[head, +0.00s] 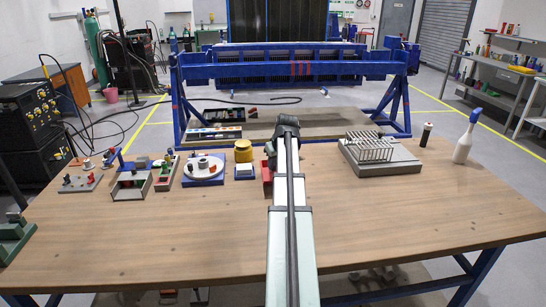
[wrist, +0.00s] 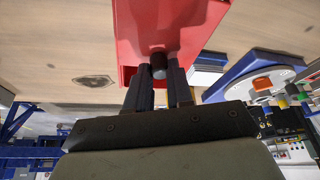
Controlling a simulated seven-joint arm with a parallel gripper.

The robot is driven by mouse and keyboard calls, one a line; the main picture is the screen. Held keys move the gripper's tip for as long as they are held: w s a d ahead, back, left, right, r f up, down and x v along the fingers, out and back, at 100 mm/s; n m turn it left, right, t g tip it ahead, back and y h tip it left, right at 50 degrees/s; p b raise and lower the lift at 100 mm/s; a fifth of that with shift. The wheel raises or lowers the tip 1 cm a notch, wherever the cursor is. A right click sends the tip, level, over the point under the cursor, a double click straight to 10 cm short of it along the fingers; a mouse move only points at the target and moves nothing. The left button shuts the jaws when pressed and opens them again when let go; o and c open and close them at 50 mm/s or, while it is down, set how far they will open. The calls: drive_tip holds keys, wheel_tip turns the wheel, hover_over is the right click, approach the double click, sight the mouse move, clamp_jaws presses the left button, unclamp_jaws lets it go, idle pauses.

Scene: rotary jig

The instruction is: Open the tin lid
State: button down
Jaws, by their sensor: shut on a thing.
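The red tin (head: 267,173) stands near the middle of the wooden table, partly hidden behind my arm. In the wrist view the red tin (wrist: 185,25) fills the top middle. A small dark round knob (wrist: 158,62) sits at its near edge, between my fingers. My gripper (wrist: 159,82) has its two dark fingers shut on this knob. In the head view my gripper is mostly hidden by the arm. Whether the lid is raised or where its seam runs cannot be told.
Just left of the tin are a white-and-blue block (head: 244,171) and a yellow round container (head: 243,150). A turntable (head: 203,168) and small fixtures stand farther left. A grey wire rack (head: 375,150) and white spray bottle (head: 465,140) stand right. The front table is clear.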

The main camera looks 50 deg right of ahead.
drive_tip(key=shift+s+a, duration=0.6)
drive_tip(key=c, duration=1)
unclamp_jaws()
drive_tip(key=v, duration=1.3)
drive_tip(key=shift+r, duration=0.4)
drive_tip(key=shift+s, duration=0.1)
